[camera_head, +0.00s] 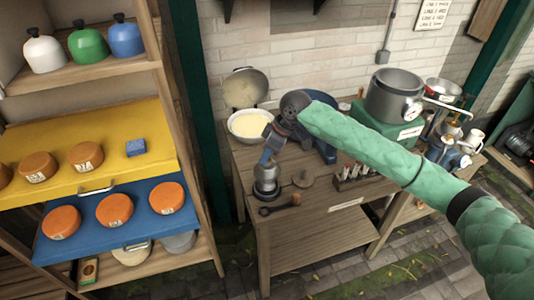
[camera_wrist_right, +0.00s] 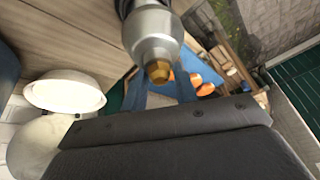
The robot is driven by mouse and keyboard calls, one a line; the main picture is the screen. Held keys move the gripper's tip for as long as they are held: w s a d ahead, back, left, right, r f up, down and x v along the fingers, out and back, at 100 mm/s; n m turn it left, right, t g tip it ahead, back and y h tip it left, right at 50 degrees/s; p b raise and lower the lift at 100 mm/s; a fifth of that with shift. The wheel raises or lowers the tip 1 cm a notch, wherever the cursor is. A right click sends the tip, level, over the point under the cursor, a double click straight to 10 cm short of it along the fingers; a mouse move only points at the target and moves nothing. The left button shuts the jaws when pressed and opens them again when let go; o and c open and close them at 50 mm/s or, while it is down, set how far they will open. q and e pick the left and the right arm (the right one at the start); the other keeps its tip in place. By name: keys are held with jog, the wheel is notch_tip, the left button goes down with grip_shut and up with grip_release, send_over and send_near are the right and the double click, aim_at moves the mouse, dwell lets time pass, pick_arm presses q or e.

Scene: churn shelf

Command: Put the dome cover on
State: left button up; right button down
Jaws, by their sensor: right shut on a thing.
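My right gripper (camera_head: 268,150) reaches in from the right and points down over the left part of the wooden table. Its blue fingers are shut on a small grey metal piece (camera_head: 266,172) just above or on a dark round base (camera_head: 267,190). I cannot tell whether the two touch. The wrist view shows a silver rounded part with a brass hexagonal tip (camera_wrist_right: 158,70) close to the camera. White, green and blue domes with black knobs, the white dome (camera_head: 44,52), green dome (camera_head: 88,44) and blue dome (camera_head: 126,38), stand on the top shelf. My left gripper is not in view.
A cream-filled bowl (camera_head: 249,125) sits behind my gripper. A wrench (camera_head: 281,204) and small disc (camera_head: 303,179) lie near the base. A test-tube-like rack (camera_head: 355,176) and grey pot (camera_head: 394,95) stand right. Orange cheeses (camera_head: 114,209) sit on the left shelves.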

aim_at(267, 166)
jog(key=shift+w+r+p, duration=0.1)
jog(key=shift+w+p, duration=0.05)
jog(key=shift+p, duration=0.7)
dwell(0.6)
jog(key=shift+f, duration=0.35)
dwell(0.5)
jog(key=shift+f, duration=1.45)
dwell(1.2)
jog(key=shift+f, duration=1.15)
jog(key=c, duration=0.7)
grip_release()
